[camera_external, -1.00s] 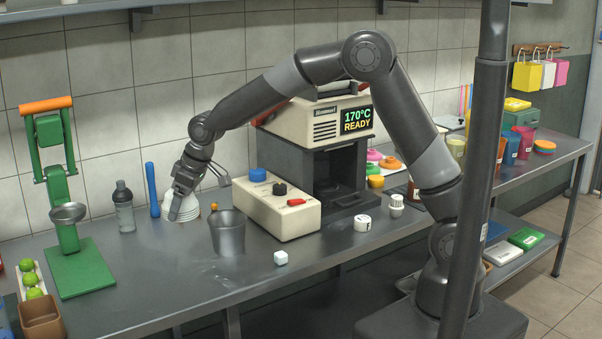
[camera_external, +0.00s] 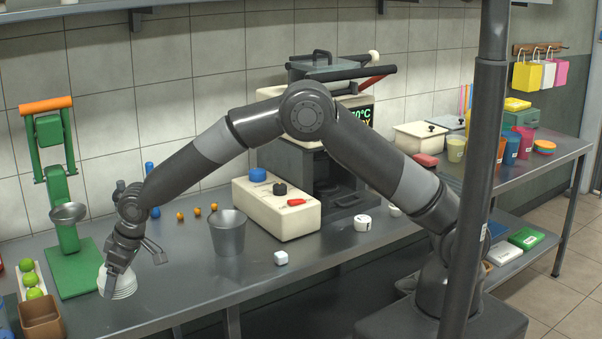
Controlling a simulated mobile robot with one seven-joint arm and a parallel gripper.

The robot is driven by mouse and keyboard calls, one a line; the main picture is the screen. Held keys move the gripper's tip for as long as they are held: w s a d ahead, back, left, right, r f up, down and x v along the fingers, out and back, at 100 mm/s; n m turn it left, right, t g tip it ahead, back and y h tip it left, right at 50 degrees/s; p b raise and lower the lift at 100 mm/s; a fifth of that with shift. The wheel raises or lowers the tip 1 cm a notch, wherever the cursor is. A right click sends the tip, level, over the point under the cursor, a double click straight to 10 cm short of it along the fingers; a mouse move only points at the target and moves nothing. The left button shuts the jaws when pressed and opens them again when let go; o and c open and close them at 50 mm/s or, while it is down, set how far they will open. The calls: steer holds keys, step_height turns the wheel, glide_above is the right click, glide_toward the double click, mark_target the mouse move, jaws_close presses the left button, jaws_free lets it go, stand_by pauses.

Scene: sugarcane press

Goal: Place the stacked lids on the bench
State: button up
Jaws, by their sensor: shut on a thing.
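The stacked lids (camera_external: 121,283) are a white, ribbed, dome-like stack at the left of the view. My gripper (camera_external: 117,268) points down and is shut on the stack's near upper side. The stack is over the front left part of the grey metal bench (camera_external: 185,292), just right of the green press base. I cannot tell whether its underside touches the bench. The gripper's fingers hide part of the stack.
A green press (camera_external: 72,255) with a metal bowl stands to the left. A brown box (camera_external: 41,318) and a tray of limes (camera_external: 32,285) are left of the lids. Bare bench lies between.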

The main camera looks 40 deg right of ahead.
mark_target(121, 307)
steer(key=shift+s+a+f, duration=0.2)
steer(key=shift+a+f, duration=0.2)
steer(key=shift+a, duration=0.15)
steer(key=shift+f, duration=1.95)
steer(key=shift+f, duration=0.15)
steer(key=o, duration=0.9)
steer(key=shift+r, duration=0.3)
steer(key=v, duration=1.1)
steer(key=shift+s+d+r, duration=0.15)
steer(key=shift+d+r, duration=0.05)
steer(key=shift+r, duration=0.1)
